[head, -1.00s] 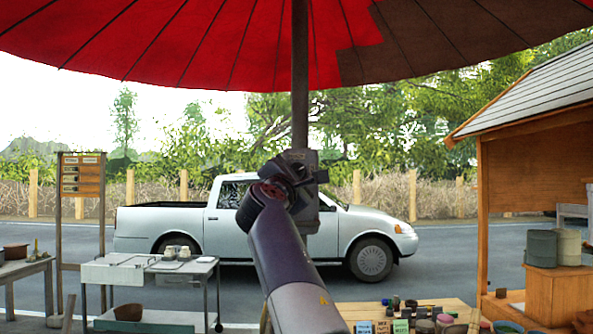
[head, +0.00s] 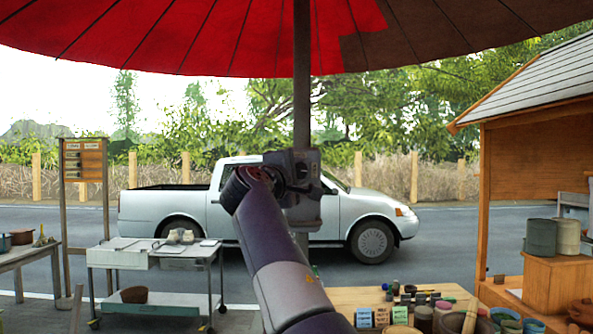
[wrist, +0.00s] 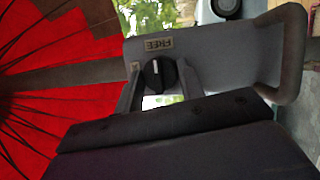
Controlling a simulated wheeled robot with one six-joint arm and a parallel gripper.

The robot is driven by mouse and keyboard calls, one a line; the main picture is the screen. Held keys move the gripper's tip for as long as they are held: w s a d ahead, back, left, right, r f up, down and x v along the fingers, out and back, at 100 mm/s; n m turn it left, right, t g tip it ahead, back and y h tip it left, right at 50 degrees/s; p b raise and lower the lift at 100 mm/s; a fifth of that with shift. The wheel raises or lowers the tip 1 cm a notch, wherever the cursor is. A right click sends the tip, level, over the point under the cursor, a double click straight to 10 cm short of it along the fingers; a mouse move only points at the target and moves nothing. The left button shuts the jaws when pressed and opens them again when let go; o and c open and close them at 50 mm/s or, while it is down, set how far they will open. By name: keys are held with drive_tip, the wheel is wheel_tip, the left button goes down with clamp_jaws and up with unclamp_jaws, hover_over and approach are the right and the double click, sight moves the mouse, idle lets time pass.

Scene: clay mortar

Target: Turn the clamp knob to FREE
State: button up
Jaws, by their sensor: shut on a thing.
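The clamp (head: 304,214) is a grey housing on the dark umbrella pole (head: 301,110), in the middle of the head view. In the wrist view its grey face (wrist: 225,60) carries a round black knob (wrist: 158,76) with a white pointer line. The pointer is directed up the picture, toward a small plate reading FREE (wrist: 159,44), seen upside down. A second small plate (wrist: 135,66) is partly hidden by a finger. My gripper (wrist: 158,80) has one finger on each side of the knob and is shut on it. In the head view my arm partly hides the clamp.
A red umbrella canopy (head: 200,40) spreads above. A wheeled cart (head: 120,257) stands at left, a wooden table with jars (head: 350,298) at lower right, and a wooden stall (head: 530,170) at right. A white pickup (head: 350,222) is on the road behind.

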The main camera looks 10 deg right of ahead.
idle(0.3)
drive_tip(key=o, duration=1)
drive_tip(key=shift+s+f, duration=0.1)
drive_tip(key=b+v, duration=0.4)
drive_tip(key=v, duration=0.6)
drive_tip(key=shift+s+a, duration=0.2)
drive_tip(key=shift+s, duration=0.1)
drive_tip(key=p+x, duration=0.4)
drive_tip(key=x, duration=0.7)
drive_tip(key=shift+a, duration=0.1)
